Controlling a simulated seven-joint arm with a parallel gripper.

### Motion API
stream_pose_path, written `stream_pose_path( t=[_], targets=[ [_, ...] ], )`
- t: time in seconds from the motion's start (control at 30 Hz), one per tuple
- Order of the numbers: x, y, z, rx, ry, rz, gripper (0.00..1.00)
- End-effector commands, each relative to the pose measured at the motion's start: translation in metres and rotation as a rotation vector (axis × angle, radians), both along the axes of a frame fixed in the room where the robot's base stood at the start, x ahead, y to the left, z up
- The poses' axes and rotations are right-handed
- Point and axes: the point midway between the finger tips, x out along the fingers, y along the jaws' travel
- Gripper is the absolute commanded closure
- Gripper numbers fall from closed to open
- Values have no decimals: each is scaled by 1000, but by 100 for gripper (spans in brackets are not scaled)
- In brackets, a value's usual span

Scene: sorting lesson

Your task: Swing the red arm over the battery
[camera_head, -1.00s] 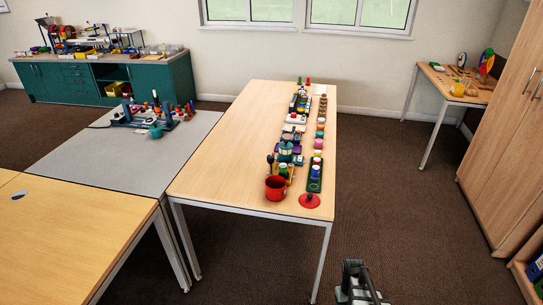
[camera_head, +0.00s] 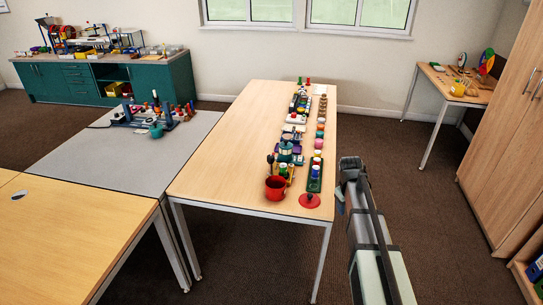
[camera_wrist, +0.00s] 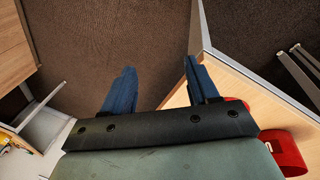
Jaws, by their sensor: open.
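I cannot make out a red arm or a battery among the small items on the long wooden table (camera_head: 225,150). A row of colourful parts, too small to name surely, runs along its right side. At its front end are a red pot (camera_head: 275,189) and a flat red lid (camera_head: 309,201). My gripper (camera_head: 340,200) is in the air off the table's right edge. In the wrist view my gripper (camera_wrist: 160,68) is open and empty, its blue fingers wide apart. The red lid (camera_wrist: 236,102), partly hidden, and the red pot (camera_wrist: 287,150) show at right.
A grey table (camera_head: 130,155) with more apparatus adjoins on the left. A wooden cabinet (camera_head: 510,150) stands at right, and a small side table (camera_head: 445,85) at the back right. Brown floor between them is free. The long table's left half is bare.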

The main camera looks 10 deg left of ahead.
Motion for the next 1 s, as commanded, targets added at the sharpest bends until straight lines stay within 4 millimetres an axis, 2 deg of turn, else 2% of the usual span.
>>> stream_pose_path(
  t=[0.03,0.07,0.17,0.3,0.4,0.5,0.6,0.73,0.87,1.0],
  targets=[
    [17,10,21,5,-24,17,41],
    [25,17,31,12,-35,29,41],
    [56,58,70,60,-71,68,41],
    [95,152,124,187,-105,126,41],
    [109,207,156,267,-114,157,41],
    [115,248,180,326,-118,182,41],
    [117,272,194,361,-119,196,41],
    [117,284,198,377,-118,201,41],
    [120,287,186,378,-117,201,41],
    [126,293,165,377,-116,202,41]
  ],
)
